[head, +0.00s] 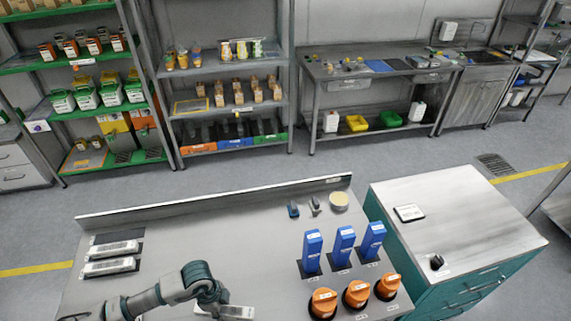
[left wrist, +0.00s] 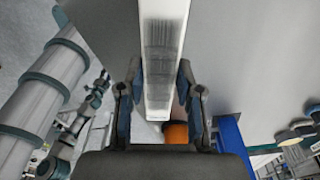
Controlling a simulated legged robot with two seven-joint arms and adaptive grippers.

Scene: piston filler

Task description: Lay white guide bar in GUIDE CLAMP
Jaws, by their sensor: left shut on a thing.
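My left gripper (head: 222,302) is low in the head view, over the front of the grey worktable (head: 210,235). It is shut on a white guide bar (head: 238,311), whose end shows beside the fingers. In the left wrist view the white bar (left wrist: 163,55), with a grey patterned patch on it, runs between the two fingers (left wrist: 158,85). Two similar pale bars (head: 112,248) (head: 108,266) lie on dark rests at the table's left. I cannot make out which fixture is the guide clamp. My right gripper is not in view.
Three blue upright blocks (head: 343,246) and three orange round parts (head: 357,293) stand at the table's right. Small dark items and a tan disc (head: 338,200) lie near the back rail. A teal cabinet (head: 455,235) adjoins on the right. The table's middle is clear.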

